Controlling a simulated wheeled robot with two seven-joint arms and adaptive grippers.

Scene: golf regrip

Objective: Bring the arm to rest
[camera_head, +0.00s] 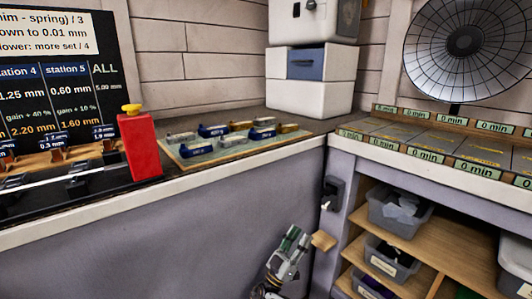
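My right gripper (294,239) is low in the middle of the head view, in front of the grey cabinet front and below the counter edge. Its fingertips point up and look dark green. It is small here, and I cannot tell whether its fingers are apart or closed. I see no object clearly held in it. A small tan block-like piece (323,241) shows just right of the fingertips; I cannot tell whether they touch. My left gripper is not in view.
The counter carries a red post with a yellow knob (139,145) and a board (235,148) with several small blue, grey and tan pieces. White drawer boxes (310,80) stand in the corner. At right are a marked worktop (440,140), a round fan-like disc (462,42) and shelves with bins (400,212).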

